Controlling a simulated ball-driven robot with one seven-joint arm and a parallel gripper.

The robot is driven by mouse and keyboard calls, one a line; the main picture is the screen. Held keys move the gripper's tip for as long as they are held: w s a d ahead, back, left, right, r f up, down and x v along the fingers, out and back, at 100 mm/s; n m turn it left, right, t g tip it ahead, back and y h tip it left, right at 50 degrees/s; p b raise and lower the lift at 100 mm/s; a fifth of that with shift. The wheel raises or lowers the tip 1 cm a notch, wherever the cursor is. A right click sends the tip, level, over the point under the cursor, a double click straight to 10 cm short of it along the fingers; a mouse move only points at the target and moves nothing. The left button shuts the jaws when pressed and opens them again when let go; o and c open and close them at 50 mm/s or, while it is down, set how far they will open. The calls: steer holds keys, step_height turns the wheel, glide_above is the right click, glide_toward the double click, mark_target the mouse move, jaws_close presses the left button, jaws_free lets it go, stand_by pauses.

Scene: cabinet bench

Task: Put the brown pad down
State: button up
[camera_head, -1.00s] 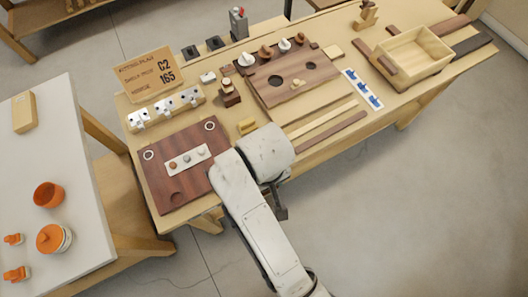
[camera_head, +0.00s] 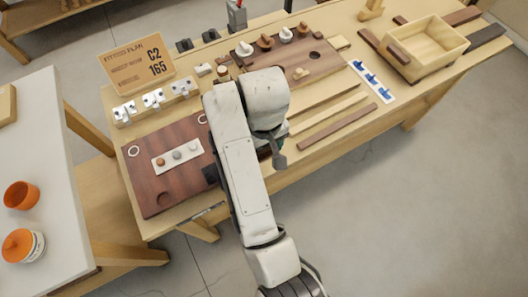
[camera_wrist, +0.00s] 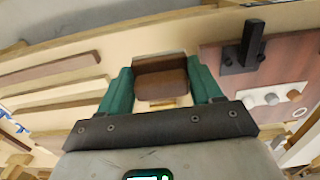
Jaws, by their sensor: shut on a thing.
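My gripper (camera_wrist: 161,88) shows in the wrist view with two green fingers on either side of the brown pad (camera_wrist: 160,84). The fingers are shut on the pad, which lies between them above the pale bench top (camera_wrist: 95,60). I cannot tell whether the pad touches the bench. In the head view my arm covers most of the gripper, and the pad cannot be made out there.
A red-brown board (camera_head: 137,178) with a white strip of round pieces (camera_head: 177,154) lies left of my arm. A brown board (camera_head: 318,68) with knobs stands behind. Wooden strips (camera_head: 337,130) lie to the right. An open wooden box (camera_head: 428,50) stands far right.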

steer(key=w+f, duration=0.1)
steer(key=f, duration=0.1)
steer(key=w+f, duration=0.1)
steer(key=w, duration=0.1)
steer(key=shift+w+a+f+b, duration=0.1)
steer(key=shift+a+f+b, duration=0.05)
steer(key=shift+f+b, duration=0.2)
steer(key=shift+w+f, duration=0.2)
steer(key=shift+f, duration=0.4)
steer(key=shift+w+f, duration=0.15)
steer(key=shift+f, duration=0.4)
steer(key=shift+f+p, duration=0.15)
steer(key=shift+p, duration=0.45)
steer(key=shift+f, duration=0.55)
steer(key=o, duration=1.5)
steer(key=shift+o, duration=0.2)
